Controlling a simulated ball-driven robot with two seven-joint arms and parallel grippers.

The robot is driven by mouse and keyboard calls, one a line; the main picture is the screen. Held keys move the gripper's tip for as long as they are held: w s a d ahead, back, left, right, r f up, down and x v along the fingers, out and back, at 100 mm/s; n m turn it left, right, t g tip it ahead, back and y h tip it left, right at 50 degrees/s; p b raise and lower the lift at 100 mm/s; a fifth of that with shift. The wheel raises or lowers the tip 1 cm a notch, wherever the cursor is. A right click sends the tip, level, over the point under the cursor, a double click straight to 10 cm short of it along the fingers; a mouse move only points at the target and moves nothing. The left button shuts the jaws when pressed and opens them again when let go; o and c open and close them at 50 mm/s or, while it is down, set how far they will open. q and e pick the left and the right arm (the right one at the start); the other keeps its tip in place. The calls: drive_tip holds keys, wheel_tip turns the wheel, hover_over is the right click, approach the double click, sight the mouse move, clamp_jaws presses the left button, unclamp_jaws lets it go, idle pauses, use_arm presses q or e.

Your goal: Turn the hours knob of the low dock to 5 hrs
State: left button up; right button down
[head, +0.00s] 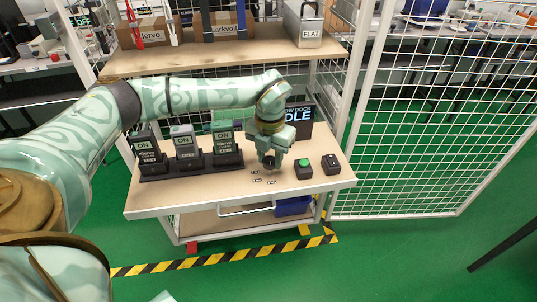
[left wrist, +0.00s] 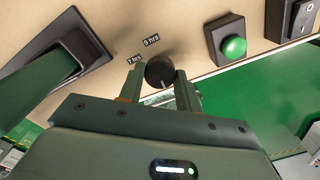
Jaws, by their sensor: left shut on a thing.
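The black hours knob (left wrist: 160,72) stands up from the tan worktop, with a short pale mark on its lower side in the left wrist view. The labels "7 hrs" (left wrist: 134,60) and "8 hrs" (left wrist: 151,40) lie beside it; other labels are hidden there by my gripper. In the head view, small labels (head: 257,180) lie in front of the knob, too small to read. My left gripper (left wrist: 158,70) is shut on the knob, one finger on each side; it also shows in the head view (head: 268,157). My right gripper is not in view.
A green button (head: 303,163) and a black rocker switch (head: 330,161) stand right of the knob. A black rack with several testers marked "ON" (head: 184,143) stands left. A dark screen (head: 298,113) reading "DLE" is behind. A shelf (head: 220,54) with boxes is above.

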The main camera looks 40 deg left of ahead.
use_arm(q)
drive_tip(key=shift+r+m+p, duration=0.3)
drive_tip(key=shift+r+p, duration=0.05)
drive_tip(key=shift+p, duration=0.05)
drive_tip(key=m+p, duration=0.2)
drive_tip(key=p, duration=0.1)
drive_tip(key=shift+m, duration=0.3)
drive_tip(key=m+p, duration=0.3)
drive_tip(key=m, duration=0.1)
drive_tip(key=shift+f, duration=0.1)
drive_tip(key=shift+f+m+p, duration=0.2)
drive_tip(key=shift+m+p, duration=0.7)
drive_tip(key=shift+m, duration=0.8)
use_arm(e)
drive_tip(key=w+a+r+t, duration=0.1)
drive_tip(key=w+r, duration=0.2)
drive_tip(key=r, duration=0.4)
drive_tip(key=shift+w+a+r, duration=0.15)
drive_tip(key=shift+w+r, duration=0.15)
use_arm(q)
drive_tip(key=o, duration=1)
